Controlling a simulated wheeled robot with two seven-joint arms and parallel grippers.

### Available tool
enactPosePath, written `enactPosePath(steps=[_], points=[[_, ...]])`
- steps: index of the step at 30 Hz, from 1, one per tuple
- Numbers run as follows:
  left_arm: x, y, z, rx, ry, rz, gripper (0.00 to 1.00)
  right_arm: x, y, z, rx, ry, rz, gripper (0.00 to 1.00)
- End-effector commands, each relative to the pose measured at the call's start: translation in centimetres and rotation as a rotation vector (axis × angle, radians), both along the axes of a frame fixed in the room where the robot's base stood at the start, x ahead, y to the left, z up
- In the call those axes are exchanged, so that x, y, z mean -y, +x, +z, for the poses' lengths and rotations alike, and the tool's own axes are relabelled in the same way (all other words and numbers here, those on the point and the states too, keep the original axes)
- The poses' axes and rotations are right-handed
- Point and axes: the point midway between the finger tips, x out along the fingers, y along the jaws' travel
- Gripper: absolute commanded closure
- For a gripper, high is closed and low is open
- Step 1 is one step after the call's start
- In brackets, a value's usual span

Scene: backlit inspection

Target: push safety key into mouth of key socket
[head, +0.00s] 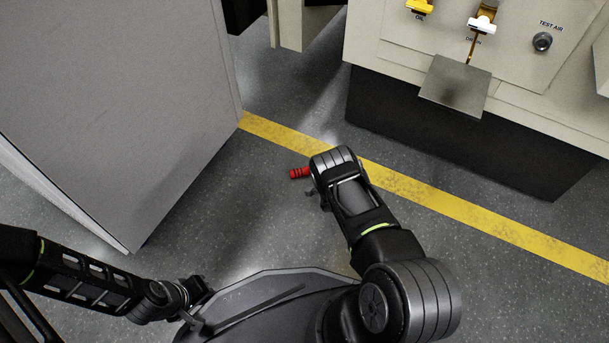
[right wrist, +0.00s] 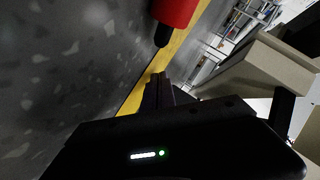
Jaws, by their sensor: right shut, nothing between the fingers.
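The red ribbed safety key (head: 299,172) shows in the head view just left of my right gripper (head: 316,194). In the right wrist view the red key (right wrist: 174,10) is at the top edge, cut off by the frame. Its black end points toward my right fingertips (right wrist: 158,82), with a small gap seen between them. The right fingers are shut with nothing between them. I cannot tell what supports the key. My left gripper (head: 194,302) is low at the left in the head view; its jaws are unclear. I cannot make out the key socket in either view.
A beige panel at the upper right carries a yellow OIL valve (head: 420,7), a white DRAIN valve (head: 481,25) and a TEST AIR knob (head: 542,42). A metal plate (head: 455,84) juts out below. A grey cabinet (head: 120,100) stands left. A yellow floor stripe (head: 440,203) crosses open floor.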

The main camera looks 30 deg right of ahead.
Motion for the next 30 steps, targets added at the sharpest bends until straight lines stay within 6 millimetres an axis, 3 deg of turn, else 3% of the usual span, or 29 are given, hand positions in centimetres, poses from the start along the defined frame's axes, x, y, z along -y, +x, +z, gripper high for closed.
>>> enactPosePath(steps=[10, 22, 30], points=[[0.0, 0.0, 0.2, 0.0, 0.0, 0.0, 1.0, -0.3, -0.2, 0.0, -0.001, 0.001, 0.0, 1.0], [0.0, 0.0, 1.6, 0.0, 0.0, 0.0, 1.0, -2.9, -2.0, 0.1, -0.001, 0.002, 0.0, 1.0], [0.0, 0.0, 1.6, 0.0, 0.0, 0.0, 1.0, -3.3, -2.3, 0.0, 0.0, 0.0, 0.0, 1.0]])
